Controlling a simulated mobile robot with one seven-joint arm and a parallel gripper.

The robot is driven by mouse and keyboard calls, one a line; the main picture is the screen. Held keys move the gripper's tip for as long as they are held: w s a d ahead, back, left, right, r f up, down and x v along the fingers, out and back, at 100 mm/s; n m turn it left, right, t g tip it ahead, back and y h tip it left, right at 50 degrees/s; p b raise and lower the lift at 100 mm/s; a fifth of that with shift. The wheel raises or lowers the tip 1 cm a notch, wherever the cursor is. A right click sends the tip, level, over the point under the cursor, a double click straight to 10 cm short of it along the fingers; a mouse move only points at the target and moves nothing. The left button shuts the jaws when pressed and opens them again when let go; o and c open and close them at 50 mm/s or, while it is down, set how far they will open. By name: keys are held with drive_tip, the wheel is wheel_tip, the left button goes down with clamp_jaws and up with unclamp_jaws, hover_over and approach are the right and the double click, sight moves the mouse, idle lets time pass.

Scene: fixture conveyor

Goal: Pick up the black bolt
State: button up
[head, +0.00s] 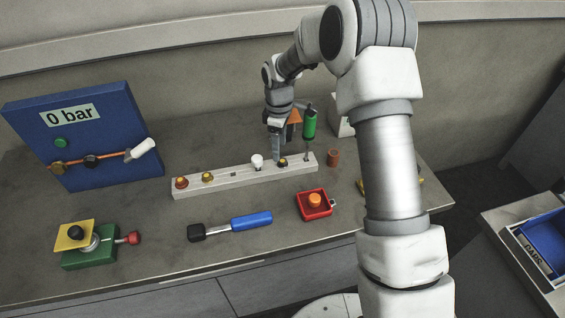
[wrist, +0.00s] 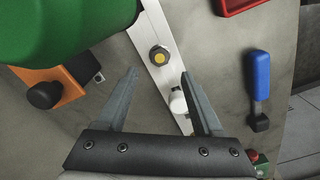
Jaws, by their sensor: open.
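The black bolt (head: 283,162) has a dark head with a yellow centre and stands upright in the pale rail (head: 222,181), toward its right end. In the wrist view the black bolt (wrist: 160,56) sits just beyond my fingertips, lined up with the gap between them. My gripper (wrist: 160,74) is open and empty, its fingers spread on either side of the rail. In the head view my gripper (head: 276,157) points down beside the bolt, and the near finger hides part of that area. A white bolt (wrist: 178,103) shows close to the right finger.
More bolts (head: 207,177) stand at the rail's left. A green-handled tool (head: 309,125) stands close to my gripper, with an orange part (wrist: 45,88) beside it. A blue-handled tool (head: 251,222) and a red tray (head: 326,213) lie in front. A blue panel (head: 100,120) stands left.

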sight(282, 164)
wheel_tip(282, 164, down, 5)
clamp_jaws()
idle(0.5)
